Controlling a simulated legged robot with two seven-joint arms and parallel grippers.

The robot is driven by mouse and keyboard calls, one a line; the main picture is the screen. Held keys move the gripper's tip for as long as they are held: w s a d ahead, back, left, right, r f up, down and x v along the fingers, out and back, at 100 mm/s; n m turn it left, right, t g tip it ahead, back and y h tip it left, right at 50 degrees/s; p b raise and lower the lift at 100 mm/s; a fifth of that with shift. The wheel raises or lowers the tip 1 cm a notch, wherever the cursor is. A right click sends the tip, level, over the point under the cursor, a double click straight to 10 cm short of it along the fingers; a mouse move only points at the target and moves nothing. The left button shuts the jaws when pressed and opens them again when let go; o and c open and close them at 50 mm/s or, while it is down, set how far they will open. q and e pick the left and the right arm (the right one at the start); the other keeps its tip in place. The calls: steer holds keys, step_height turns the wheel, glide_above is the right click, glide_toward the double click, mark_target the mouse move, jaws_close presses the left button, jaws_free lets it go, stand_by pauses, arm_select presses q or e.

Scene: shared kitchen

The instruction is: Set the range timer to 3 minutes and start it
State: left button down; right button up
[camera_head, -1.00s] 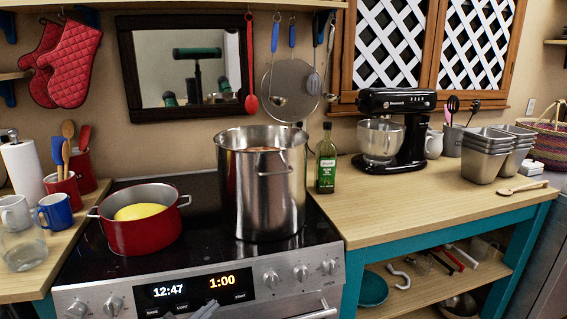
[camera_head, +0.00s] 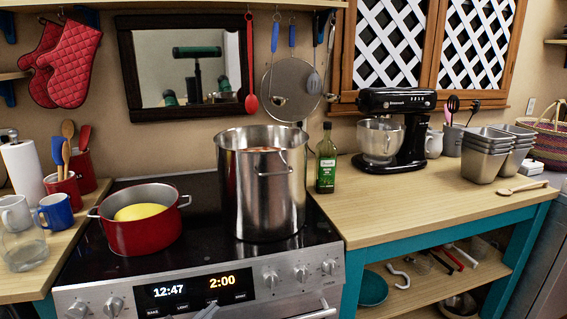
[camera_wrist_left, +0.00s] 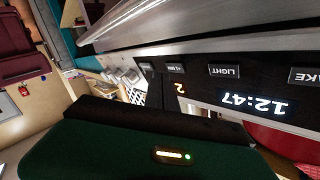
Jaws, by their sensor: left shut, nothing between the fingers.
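The range timer display (camera_head: 222,281) on the oven's black front panel reads 2:00 in orange, beside a white clock reading 12:47. Below the digits is a row of buttons: BAKE, LIGHT, a +1 MIN button (camera_wrist_left: 175,68) and START (camera_head: 240,296). My left gripper (camera_head: 209,309) is shut and empty, its tip at the bottom of the head view just below the +1 MIN button. In the left wrist view, where the panel appears upside down, the dark fingers (camera_wrist_left: 152,78) are beside that button. I cannot tell whether they touch it. My right gripper is not in view.
Knobs (camera_head: 270,279) flank the panel, and the oven handle (camera_head: 320,313) juts out below right. On the cooktop stand a red pot (camera_head: 145,234) with something yellow inside and a tall steel pot (camera_head: 262,195). A wooden counter (camera_head: 430,205) lies to the right.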

arm_select(q)
steer(key=s, duration=0.1)
steer(key=s+d+r+p, duration=0.1)
steer(key=s, duration=0.1)
steer(key=s+r, duration=0.1)
steer(key=s, duration=0.1)
steer(key=shift+s+d, duration=0.15)
steer(key=shift+d, duration=0.1)
stand_by(0.3)
steer(key=s+a+f+n+g+y, duration=0.3)
steer(key=a+f+n+g+y, duration=0.15)
steer(key=f+y, duration=0.3)
steer(key=s+d+f+n+g, duration=0.1)
steer(key=s+f+n+g, duration=0.15)
steer(key=s, duration=0.45)
steer(key=s+f+n+g, duration=0.2)
steer(key=s+n+g, duration=0.15)
steer(key=s, duration=0.35)
step_height(320, 180, up, 19)
steer(key=s+g+p, duration=0.1)
steer(key=s+p, duration=0.1)
steer(key=p, duration=1.7)
steer(key=shift+d+r+g+y, duration=0.15)
steer(key=shift+d+g+y, duration=0.1)
steer(key=shift+g+y, duration=0.1)
